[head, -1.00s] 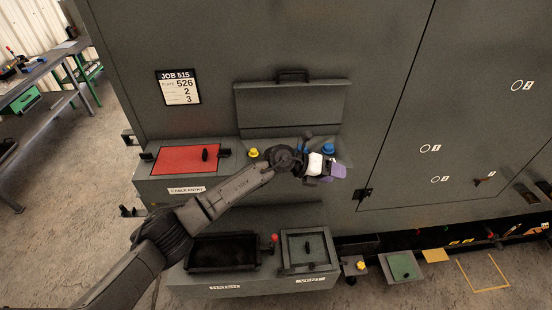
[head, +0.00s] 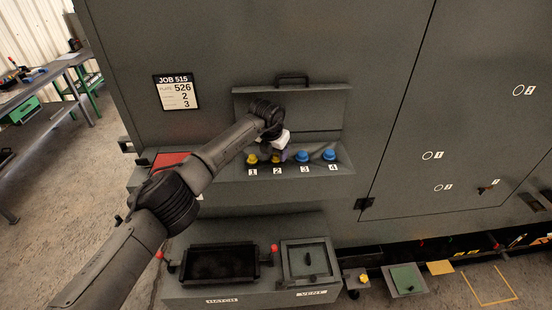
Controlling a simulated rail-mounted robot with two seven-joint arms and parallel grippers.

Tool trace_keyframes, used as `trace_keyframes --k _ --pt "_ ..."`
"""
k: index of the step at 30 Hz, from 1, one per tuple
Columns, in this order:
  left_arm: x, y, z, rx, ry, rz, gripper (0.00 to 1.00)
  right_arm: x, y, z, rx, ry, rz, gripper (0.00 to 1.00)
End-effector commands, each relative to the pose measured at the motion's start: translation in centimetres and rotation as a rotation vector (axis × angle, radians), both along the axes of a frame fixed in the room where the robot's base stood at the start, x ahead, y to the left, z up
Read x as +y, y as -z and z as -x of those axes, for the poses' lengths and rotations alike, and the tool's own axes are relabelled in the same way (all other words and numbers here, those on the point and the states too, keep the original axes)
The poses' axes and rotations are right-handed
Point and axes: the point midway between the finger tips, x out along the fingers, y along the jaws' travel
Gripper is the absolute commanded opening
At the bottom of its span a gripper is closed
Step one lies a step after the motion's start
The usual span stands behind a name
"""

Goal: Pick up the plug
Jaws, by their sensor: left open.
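A row of plugs sits in an open bin on the enclosure front, above number labels. Plug 1 (head: 252,159) is yellow, and another yellow plug (head: 276,159) sits above label 2. Plug 3 (head: 302,156) and plug 4 (head: 329,154) are blue. I cannot tell whether the fingers touch the plug. My right gripper is not in view.
The bin's lid (head: 290,105) stands raised behind the plugs. A red panel (head: 172,160) is at the left, partly behind my arm. Below are a dark hatch opening (head: 222,264) and a vent cover (head: 305,262). A job card (head: 176,92) is on the wall.

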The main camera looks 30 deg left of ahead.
Motion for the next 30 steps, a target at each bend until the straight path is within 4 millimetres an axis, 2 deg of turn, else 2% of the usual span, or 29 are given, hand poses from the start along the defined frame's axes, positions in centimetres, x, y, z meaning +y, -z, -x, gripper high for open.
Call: trace_keyframes --k 5,13,30 --pt "-0.08 0.84 -0.23 -0.001 0.0 0.001 0.54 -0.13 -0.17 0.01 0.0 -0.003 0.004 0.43" --pt "-0.07 0.97 -0.24 -0.001 0.001 0.001 0.54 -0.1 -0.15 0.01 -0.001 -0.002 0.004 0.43" --pt "-0.05 1.11 -0.22 0.0 0.0 0.001 0.0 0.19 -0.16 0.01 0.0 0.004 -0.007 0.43"
